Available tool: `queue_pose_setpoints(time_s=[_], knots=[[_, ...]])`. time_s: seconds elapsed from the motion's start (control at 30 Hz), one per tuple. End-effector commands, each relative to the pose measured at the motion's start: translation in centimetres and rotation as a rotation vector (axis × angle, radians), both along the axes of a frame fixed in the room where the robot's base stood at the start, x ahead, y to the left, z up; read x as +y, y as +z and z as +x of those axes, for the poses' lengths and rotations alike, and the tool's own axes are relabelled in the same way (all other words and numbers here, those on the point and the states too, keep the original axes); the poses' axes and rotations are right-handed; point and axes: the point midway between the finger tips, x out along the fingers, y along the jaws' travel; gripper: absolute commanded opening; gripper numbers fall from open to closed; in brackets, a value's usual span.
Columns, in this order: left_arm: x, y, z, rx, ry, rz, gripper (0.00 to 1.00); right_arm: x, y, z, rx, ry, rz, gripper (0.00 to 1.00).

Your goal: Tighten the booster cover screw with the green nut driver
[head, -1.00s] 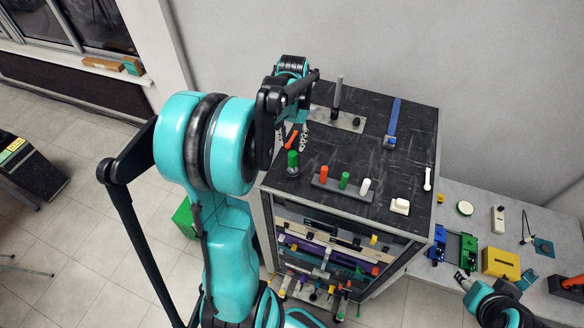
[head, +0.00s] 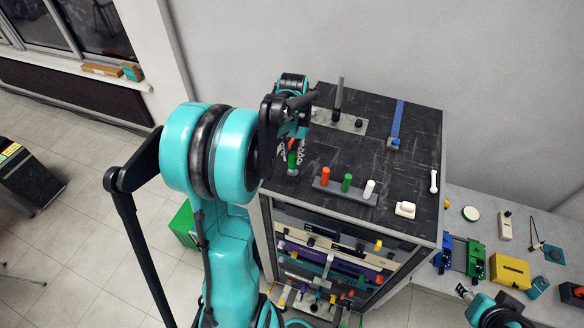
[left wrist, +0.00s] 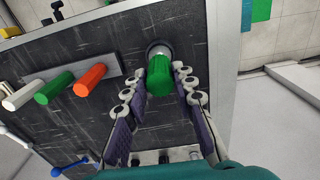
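A green handle (head: 292,160) stands upright on a dark round base at the front left corner of the black cabinet top. In the left wrist view, the green handle (left wrist: 160,78) lies between the fingers of my left gripper (left wrist: 158,72). The fingers are spread on both sides of it; whether they touch it is unclear. In the head view my left gripper (head: 292,146) is over this handle and partly hides it. A second green handle (head: 347,183) stands in a grey rack. The booster cover screw cannot be made out. My right gripper (head: 463,290) is small at the lower right.
The rack (head: 330,190) also holds orange and white handles. Behind it are a metal plate with a post (head: 340,105) and a blue bar (head: 397,122). A white block (head: 405,209) sits near the front right. A side table bears a yellow box (head: 510,270).

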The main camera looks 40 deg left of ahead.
Motion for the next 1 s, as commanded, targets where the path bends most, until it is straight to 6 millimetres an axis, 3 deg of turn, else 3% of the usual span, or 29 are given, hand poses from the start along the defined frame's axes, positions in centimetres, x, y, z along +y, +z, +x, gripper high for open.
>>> queue_pose_setpoints(time_s=[0.23,0.6,1.0], knots=[[0.0,0.8,0.0,0.000,0.000,0.000,0.00,0.0,0.5,0.0,0.000,0.000,0.000,0.44],[0.0,4.8,0.0,0.000,0.000,0.000,0.00,0.0,3.1,0.0,0.000,0.000,0.000,0.44],[0.0,4.7,0.0,0.000,0.000,0.000,0.00,0.0,2.9,0.0,0.000,0.000,0.000,0.44]])
